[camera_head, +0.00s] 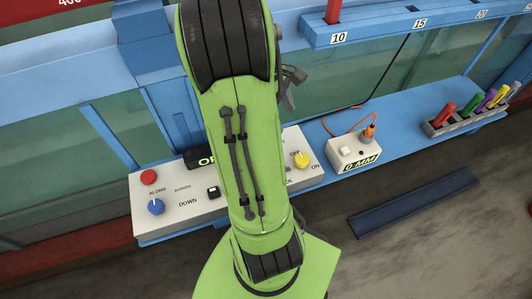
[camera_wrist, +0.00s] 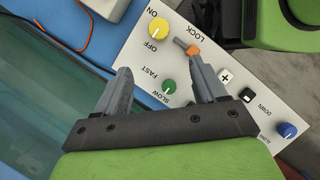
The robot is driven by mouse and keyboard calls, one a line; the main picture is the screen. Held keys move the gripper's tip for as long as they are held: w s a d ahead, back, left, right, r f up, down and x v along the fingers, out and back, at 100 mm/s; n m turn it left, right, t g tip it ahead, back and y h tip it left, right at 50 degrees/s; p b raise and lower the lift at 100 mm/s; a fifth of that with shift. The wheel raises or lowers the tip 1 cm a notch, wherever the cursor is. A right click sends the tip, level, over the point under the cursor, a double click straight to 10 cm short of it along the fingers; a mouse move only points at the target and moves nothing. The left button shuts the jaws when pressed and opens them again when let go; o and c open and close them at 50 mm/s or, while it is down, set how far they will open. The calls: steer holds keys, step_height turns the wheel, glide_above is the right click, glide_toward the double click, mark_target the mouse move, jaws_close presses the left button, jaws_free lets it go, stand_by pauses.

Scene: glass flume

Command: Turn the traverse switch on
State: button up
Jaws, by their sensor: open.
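A yellow knob (camera_head: 302,159) marked OFF and ON is on the right part of a white control panel (camera_head: 180,222). It also shows at the top of the wrist view (camera_wrist: 158,28). Its white pointer line seems to face OFF. No traverse label can be read; this is the only control seen marked ON and OFF. My gripper (camera_wrist: 160,66) is open and empty over the panel, its fingertips apart from the knob in the picture. An orange-tipped lever (camera_wrist: 191,49) by LOCK shows near the right fingertip. My arm hides the panel's middle in the head view.
Near the gripper are a green FAST/SLOW knob (camera_wrist: 168,86), a black DOWN rocker (camera_wrist: 247,95) and a blue knob (camera_wrist: 287,130). A red button (camera_head: 148,176) is at the panel's left. A white box (camera_head: 352,153) with an orange cable and a pen rack (camera_head: 440,128) stand to the right.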

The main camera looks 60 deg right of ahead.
mark_target(302, 158)
steer(key=b+x, duration=0.4)
steer(key=x, duration=1.2)
steer(key=shift+s+d, duration=0.1)
steer(key=shift+s, duration=0.15)
steer(key=c, duration=1.1)
steer(key=shift+o, duration=0.2)
